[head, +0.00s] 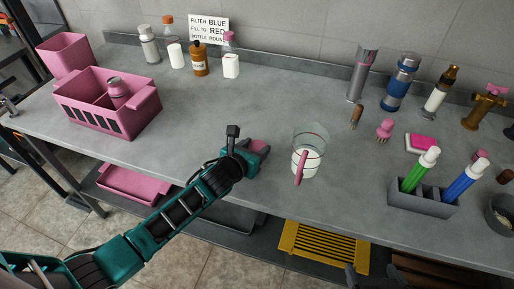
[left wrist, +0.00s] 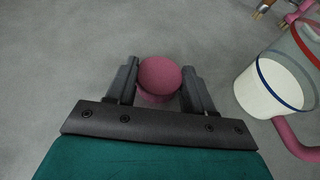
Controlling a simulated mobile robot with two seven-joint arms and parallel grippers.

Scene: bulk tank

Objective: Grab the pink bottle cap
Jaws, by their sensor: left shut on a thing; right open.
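The pink bottle cap (left wrist: 159,78) is round and sits between the two dark fingers of my left gripper (left wrist: 158,88) in the left wrist view. The fingers are shut on its sides. In the head view my left gripper (head: 258,152) is low over the grey counter, left of the measuring jug, with some pink of the cap showing at its fingers. I cannot tell whether the cap touches the counter.
A clear measuring jug (head: 309,140) with a pink handle stands close to the right of my left gripper; it also shows in the left wrist view (left wrist: 262,86). A pink caddy (head: 130,125) stands at left. Counter behind the gripper is clear.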

